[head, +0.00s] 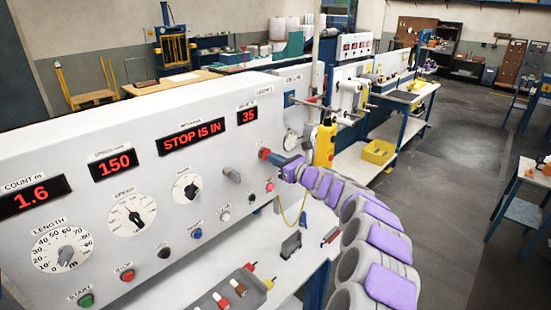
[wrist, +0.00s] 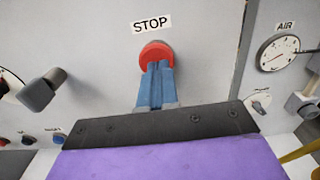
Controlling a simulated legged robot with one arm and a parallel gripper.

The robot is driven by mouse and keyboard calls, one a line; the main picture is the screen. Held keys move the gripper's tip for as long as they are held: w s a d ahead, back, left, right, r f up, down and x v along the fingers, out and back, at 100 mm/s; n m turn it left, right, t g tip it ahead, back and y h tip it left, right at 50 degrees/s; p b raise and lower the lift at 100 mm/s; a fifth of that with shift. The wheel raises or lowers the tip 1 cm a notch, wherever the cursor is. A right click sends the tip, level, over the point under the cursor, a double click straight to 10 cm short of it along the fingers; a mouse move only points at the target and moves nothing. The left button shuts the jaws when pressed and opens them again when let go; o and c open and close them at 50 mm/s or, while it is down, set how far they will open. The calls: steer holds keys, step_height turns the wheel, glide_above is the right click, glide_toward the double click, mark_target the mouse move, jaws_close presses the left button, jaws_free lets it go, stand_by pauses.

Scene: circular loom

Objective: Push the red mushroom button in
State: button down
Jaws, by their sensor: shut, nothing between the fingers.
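The red mushroom button (wrist: 155,50) sits on the white panel under a STOP label in the wrist view. In the head view its red edge (head: 264,153) shows at the panel's right part. My gripper (wrist: 160,66) has its blue fingers shut together, with nothing between them. The fingertips overlap the lower front of the button and appear to touch it. My gripper also shows in the head view (head: 273,157), reaching the button from the right.
A grey lever knob (wrist: 40,90) stands out left of the button. An AIR gauge (wrist: 285,52) is on the right. Dials and coloured buttons line the white panel (head: 90,110). A yellow hanging pendant (head: 325,145) is beyond my arm.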

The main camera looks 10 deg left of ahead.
steer(key=v, duration=1.2)
steer(key=shift+d+r+p, duration=0.15)
steer(key=shift+r+p, duration=0.2)
steer(key=s+a+r+n+g+y+b, duration=0.1)
steer(key=s+a+r+n+g, duration=0.25)
steer(key=s+a+n, duration=0.35)
steer(key=s+a+r+n+g+y, duration=0.1)
steer(key=s+a+r+n+g, duration=0.2)
steer(key=s, duration=0.7)
steer(key=s+a+f+n+g+h, duration=0.25)
steer(key=s+n+g+h, duration=0.2)
steer(key=s+n, duration=0.6)
steer(key=s+d+f+n+h+b, duration=0.1)
steer(key=s+d+f+h, duration=0.3)
steer(key=s+d, duration=0.4)
steer(key=s+d+f+n+g+h, duration=0.1)
steer(key=s+d+f+n+h, duration=0.1)
steer(key=s+d+f, duration=0.3)
steer(key=s+d+f+n+h+b, duration=0.1)
steer(key=s+d+f+h, duration=0.4)
steer(key=s+d, duration=0.7)
steer(key=s+n, duration=0.1)
steer(key=s, duration=0.3)
steer(key=shift+d+g+h+b, duration=0.15)
steer(key=shift+g+h+b, duration=0.15)
steer(key=shift+g+h, duration=0.1)
